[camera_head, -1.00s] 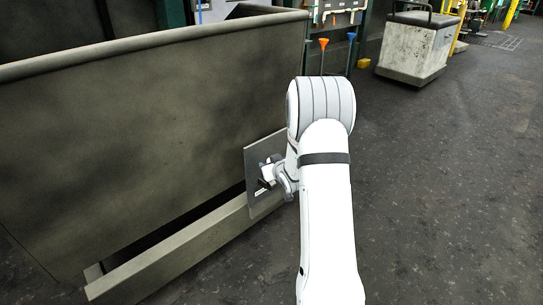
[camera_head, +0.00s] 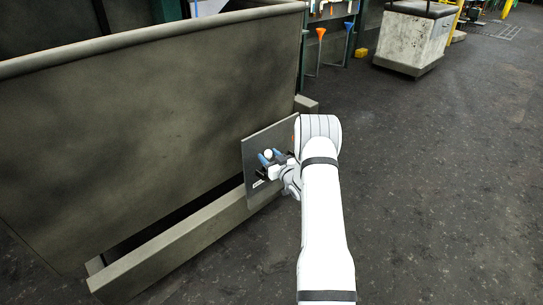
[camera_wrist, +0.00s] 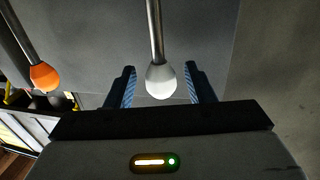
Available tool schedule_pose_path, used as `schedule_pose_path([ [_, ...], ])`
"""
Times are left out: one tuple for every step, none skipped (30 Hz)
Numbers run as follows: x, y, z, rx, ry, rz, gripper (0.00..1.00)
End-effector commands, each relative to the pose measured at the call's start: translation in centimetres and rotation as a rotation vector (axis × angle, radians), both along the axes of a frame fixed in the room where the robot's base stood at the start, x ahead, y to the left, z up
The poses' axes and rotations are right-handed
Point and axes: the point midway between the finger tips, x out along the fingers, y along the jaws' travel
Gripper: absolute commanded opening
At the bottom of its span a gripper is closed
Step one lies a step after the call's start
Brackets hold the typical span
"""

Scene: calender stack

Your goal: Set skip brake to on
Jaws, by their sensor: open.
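A grey panel (camera_head: 254,150) stands at the near right end of the big dark skip (camera_head: 150,110). A lever with a white knob (camera_head: 268,153) sticks out from it. In the wrist view the white knob (camera_wrist: 160,82) is on a metal rod between the blue-padded fingers of my gripper (camera_wrist: 160,88), with a gap on each side. My gripper (camera_head: 270,158) also shows at the panel, open. A second rod with an orange knob (camera_wrist: 44,77) is left of the fingers in the wrist view. The panel's label is too small to read, and my arm hides part of the panel.
A pale ledge (camera_head: 180,250) runs along the skip's foot. Behind it stands a rack with orange and blue funnel-like items (camera_head: 320,33). A worn white block (camera_head: 413,38) is at the back right. The dark floor to the right is clear.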

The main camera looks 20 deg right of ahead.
Motion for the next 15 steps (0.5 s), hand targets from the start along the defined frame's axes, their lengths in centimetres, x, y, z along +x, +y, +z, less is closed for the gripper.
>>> schedule_pose_path([
  [0.52, 0.1, -0.13, -0.001, 0.0, 0.001, 0.49],
  [0.76, 0.13, -0.09, -0.001, 0.0, 0.0, 0.49],
  [1.01, 0.17, -0.05, -0.001, 0.0, 0.0, 0.49],
  [1.14, 0.2, -0.03, -0.001, 0.0, 0.0, 0.49],
  [1.24, 0.22, -0.01, -0.001, 0.0, 0.0, 0.49],
  [1.33, 0.24, 0.01, -0.001, 0.001, 0.0, 0.49],
  [1.37, 0.25, 0.02, -0.001, 0.001, 0.0, 0.49],
  [1.39, 0.26, 0.03, -0.001, 0.001, 0.0, 0.49],
  [1.39, 0.26, 0.04, -0.001, 0.001, 0.0, 0.49],
  [1.39, 0.26, 0.05, -0.001, 0.001, 0.0, 0.49],
  [1.38, 0.27, 0.05, -0.001, 0.001, 0.0, 0.49],
  [1.38, 0.27, 0.05, -0.001, 0.001, 0.0, 0.49],
  [1.37, 0.28, 0.05, -0.001, 0.001, 0.0, 0.48],
  [1.37, 0.28, 0.05, -0.001, 0.001, 0.0, 0.45],
  [1.37, 0.29, 0.05, -0.001, 0.001, 0.0, 0.42],
])
